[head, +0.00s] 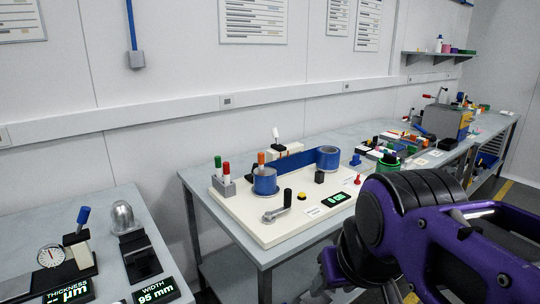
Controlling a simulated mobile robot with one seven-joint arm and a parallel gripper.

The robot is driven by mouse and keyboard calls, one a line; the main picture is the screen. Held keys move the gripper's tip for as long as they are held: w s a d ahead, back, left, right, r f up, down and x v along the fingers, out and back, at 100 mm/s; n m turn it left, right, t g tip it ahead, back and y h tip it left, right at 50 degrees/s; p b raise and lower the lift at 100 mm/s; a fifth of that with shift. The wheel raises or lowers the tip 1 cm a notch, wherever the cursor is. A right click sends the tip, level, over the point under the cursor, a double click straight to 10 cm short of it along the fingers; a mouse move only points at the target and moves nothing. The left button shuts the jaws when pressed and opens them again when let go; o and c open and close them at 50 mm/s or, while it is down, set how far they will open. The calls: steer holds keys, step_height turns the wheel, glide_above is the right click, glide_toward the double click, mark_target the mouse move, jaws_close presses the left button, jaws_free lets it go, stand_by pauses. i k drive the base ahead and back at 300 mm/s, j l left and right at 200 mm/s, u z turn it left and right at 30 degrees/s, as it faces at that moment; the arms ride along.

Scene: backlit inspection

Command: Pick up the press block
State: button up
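I cannot tell for sure which object is the press block. A small dark block (319,177) stands on the cream board (262,229) on the middle bench, right of the blue tape roll (265,181) with an orange-topped marker or knob at it. My arm, purple and black, fills the lower right. The end of it, where my gripper (345,280) seems to be, is low in front of the bench's right side, apart from the dark block. Its fingers are partly hidden and cut by the frame edge, so its opening does not show.
A second blue roll (327,158), a crank handle (278,208), a yellow button (302,197) and a green display (338,198) share the board. A marker holder (223,185) stands at its left. A gauge table (103,214) is at left, across a gap. The right bench is cluttered.

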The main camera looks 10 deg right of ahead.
mark_target(356, 162)
steer(key=i+l, duration=0.2)
steer(key=l, duration=0.25)
steer(key=i+l+u, duration=0.1)
steer(key=l, duration=0.4)
steer(key=i+l, duration=0.3)
steer(key=l, duration=0.15)
steer(key=i+l+u, duration=0.15)
steer(key=l, duration=0.35)
steer(key=i+l, duration=0.2)
steer(key=l, duration=0.3)
steer(key=i+l+u, duration=0.1)
steer(key=l, duration=0.4)
steer(key=i+l, duration=0.2)
steer(key=l, duration=0.3)
steer(key=i+l+u, duration=0.1)
steer(key=l, duration=0.4)
steer(key=l+u, duration=0.1)
steer(key=u, duration=0.15)
steer(key=i+l+z, duration=0.15)
steer(key=i+l, duration=0.05)
steer(key=l, duration=0.1)
